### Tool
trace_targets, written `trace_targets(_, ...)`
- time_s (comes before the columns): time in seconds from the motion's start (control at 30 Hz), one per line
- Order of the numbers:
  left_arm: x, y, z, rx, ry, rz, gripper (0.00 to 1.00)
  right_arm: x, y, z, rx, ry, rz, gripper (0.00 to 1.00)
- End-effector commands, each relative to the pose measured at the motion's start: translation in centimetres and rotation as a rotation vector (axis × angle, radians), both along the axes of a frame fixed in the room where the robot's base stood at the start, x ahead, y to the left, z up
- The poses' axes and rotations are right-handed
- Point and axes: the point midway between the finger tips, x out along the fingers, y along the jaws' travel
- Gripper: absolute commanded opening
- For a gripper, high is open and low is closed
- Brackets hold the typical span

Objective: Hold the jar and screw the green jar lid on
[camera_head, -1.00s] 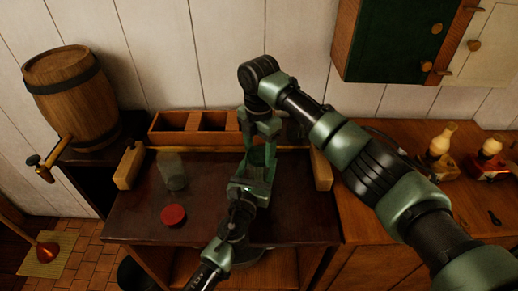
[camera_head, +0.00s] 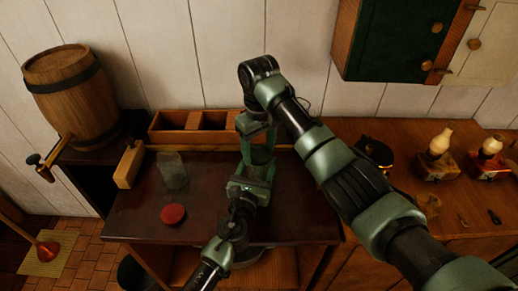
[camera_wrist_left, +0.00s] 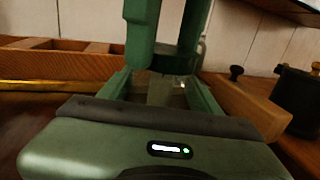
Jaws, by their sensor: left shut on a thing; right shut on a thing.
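My left gripper (camera_head: 254,174) reaches in from the front and is shut on a clear glass jar (camera_wrist_left: 166,92), which shows between its fingers in the left wrist view. My right gripper (camera_head: 258,146) points straight down from above and is shut at the top of that jar. Its green fingers also show in the left wrist view (camera_wrist_left: 165,50). The green lid is hidden between the right fingers or blends with their green, so I cannot tell how it sits on the jar.
A second glass jar (camera_head: 172,171) and a red lid (camera_head: 173,214) stand on the dark tabletop (camera_head: 130,218) at left. A wooden compartment box (camera_head: 190,127) is behind. Oil lamps (camera_head: 438,150) stand on the right counter. A green cabinet (camera_head: 390,40) hangs above.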

Motion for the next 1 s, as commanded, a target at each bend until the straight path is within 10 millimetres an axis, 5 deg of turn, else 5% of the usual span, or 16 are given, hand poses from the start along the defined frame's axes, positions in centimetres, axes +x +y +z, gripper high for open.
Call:
trace_targets(0.4, -0.01, -0.02, -0.02, 0.000, 0.000, 0.000, 0.00, 0.00, 0.12, -0.04, 0.001, 0.002, -0.952, 0.13)
trace_targets(0.57, -0.02, -0.03, -0.02, 0.000, 0.000, -0.001, 0.00, 0.08, -0.01, -0.01, 0.000, -0.001, -0.963, 0.13)
trace_targets(0.6, -0.03, -0.02, -0.02, 0.000, 0.000, -0.001, 0.00, 0.08, -0.01, 0.00, 0.000, -0.002, -0.963, 0.70)
trace_targets(0.67, -0.03, -0.03, -0.02, 0.000, 0.000, -0.001, 0.00, 0.08, -0.01, -0.01, 0.000, -0.002, -0.962, 0.86)
trace_targets(1.0, -0.03, -0.05, -0.03, 0.000, 0.001, -0.001, 0.00, 0.07, 0.00, 0.08, 0.000, -0.002, -0.960, 0.87)
